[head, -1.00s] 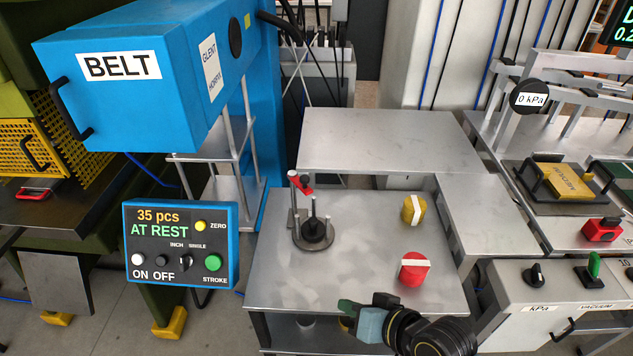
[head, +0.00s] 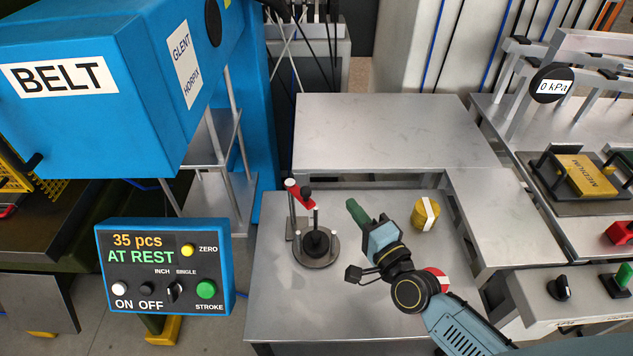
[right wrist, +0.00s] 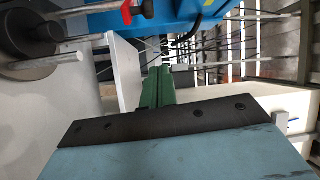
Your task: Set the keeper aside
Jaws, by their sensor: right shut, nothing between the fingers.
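A stand (head: 318,250) with a round grey base, a black hub and upright metal posts is on the metal table, left of my right gripper. In the right wrist view the red piece (right wrist: 126,12) and a rod and disc of the stand (right wrist: 45,62) show at the upper left. My right gripper (head: 357,211) has green fingers shut and empty, to the right of the stand and apart from it. My left gripper is out of view.
A yellow cylinder (head: 425,214) with a white strip stands right of my right gripper. A red cylinder (head: 440,279) is partly hidden by my right arm. A blue press (head: 100,90) and its control panel (head: 165,268) are at the left. A bare raised plate (head: 395,130) lies behind.

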